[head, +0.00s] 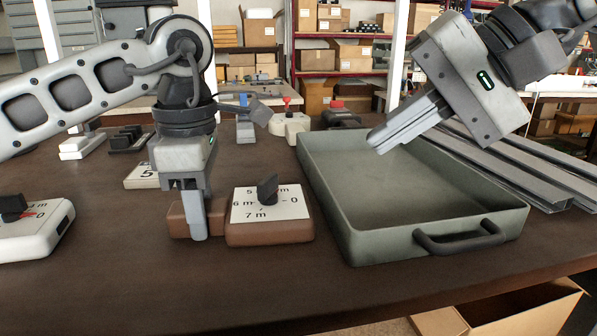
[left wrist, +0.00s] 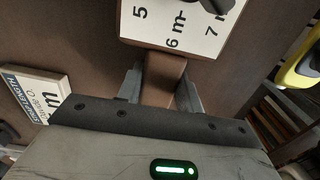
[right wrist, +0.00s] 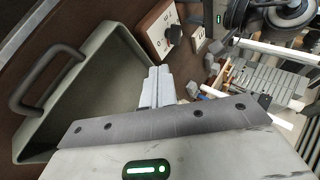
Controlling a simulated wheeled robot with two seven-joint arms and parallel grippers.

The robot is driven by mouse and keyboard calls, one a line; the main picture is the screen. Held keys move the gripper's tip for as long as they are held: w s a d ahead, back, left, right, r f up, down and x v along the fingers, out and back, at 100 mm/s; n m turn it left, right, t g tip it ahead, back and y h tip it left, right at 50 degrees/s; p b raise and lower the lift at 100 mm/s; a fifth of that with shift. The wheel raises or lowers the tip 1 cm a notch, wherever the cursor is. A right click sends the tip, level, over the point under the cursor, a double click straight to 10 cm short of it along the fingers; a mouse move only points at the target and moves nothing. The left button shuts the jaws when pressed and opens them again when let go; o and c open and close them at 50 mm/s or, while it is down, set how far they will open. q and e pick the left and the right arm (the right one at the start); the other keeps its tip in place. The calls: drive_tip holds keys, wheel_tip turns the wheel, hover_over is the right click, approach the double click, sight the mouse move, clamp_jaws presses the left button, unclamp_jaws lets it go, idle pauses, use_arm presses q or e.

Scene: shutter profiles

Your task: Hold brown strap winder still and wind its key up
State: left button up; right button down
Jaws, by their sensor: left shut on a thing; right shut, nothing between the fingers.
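The brown strap winder (head: 270,232) sits on the table left of the tray, with a white dial face marked in metres. Its dark key (head: 267,188) stands up from the dial and also shows in the right wrist view (right wrist: 174,34). My left gripper (head: 197,228) is shut on the winder's brown end block (left wrist: 164,80), at its left side. My right gripper (head: 379,142) is shut and empty, raised over the tray's left part, to the right of the winder and apart from it.
A grey-green tray (head: 349,235) with a dark handle stands right of the winder. A white winder (head: 38,238) with a dark key lies at the left. More devices stand at the back. The table front is clear.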

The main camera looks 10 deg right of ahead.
sight(276, 190)
drive_tip(key=w+a+f+m, duration=0.1)
drive_tip(key=f, duration=0.1)
drive_tip(key=w+a+f, duration=0.1)
drive_tip(key=a+f, duration=0.1)
drive_tip(key=w+a+f+m, duration=0.1)
drive_tip(key=a+f, duration=0.1)
drive_tip(key=f, duration=0.1)
drive_tip(key=shift+w+a+m, duration=0.2)
drive_tip(key=shift+w+m, duration=0.1)
drive_tip(key=shift+w, duration=0.05)
drive_tip(key=w+a, duration=0.2)
drive_tip(key=shift+a, duration=0.4)
drive_tip(key=shift+w+a, duration=0.2)
drive_tip(key=shift+a, duration=0.1)
